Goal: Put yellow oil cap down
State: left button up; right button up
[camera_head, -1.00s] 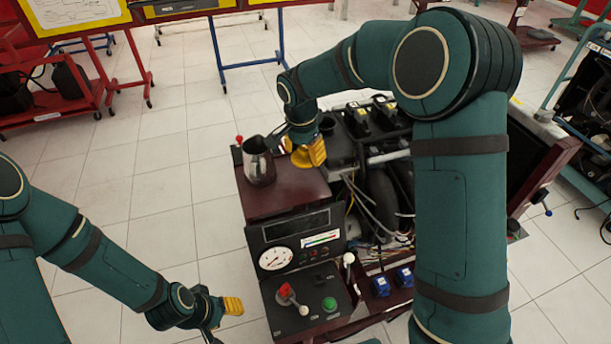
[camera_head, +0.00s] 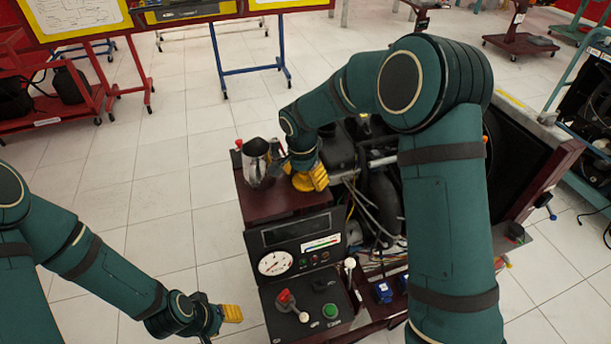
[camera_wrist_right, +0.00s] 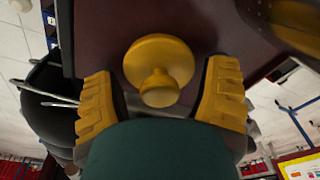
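The yellow oil cap (camera_wrist_right: 160,60) shows in the right wrist view, a round disc with a knob facing the camera. It appears to lie on the dark red top of the engine trainer (camera_head: 275,203). My right gripper (camera_wrist_right: 160,98) is open, with one yellow finger pad on each side of the cap and clear gaps to it. In the head view the right gripper (camera_head: 311,178) is low over that top, and I cannot clearly tell the cap from the yellow fingers. My left gripper (camera_head: 226,315) is left of the control panel; its finger opening is hidden.
A metal jug (camera_head: 257,168) stands on the trainer's top, left of my right gripper. Engine parts and hoses (camera_head: 380,195) lie to the right. The control panel (camera_head: 300,265), with a gauge and levers, is in front. The floor to the left (camera_head: 165,195) is clear.

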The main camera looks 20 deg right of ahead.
aim_at(302, 174)
jog(key=shift+r, duration=0.1)
jog(key=shift+r, duration=0.15)
notch_tip(302, 174, up, 12)
jog(key=a+p, duration=0.1)
jog(key=p, duration=0.1)
jog(key=shift+s+p, duration=0.3)
jog(key=shift+s, duration=0.15)
jog(key=shift+a, duration=0.1)
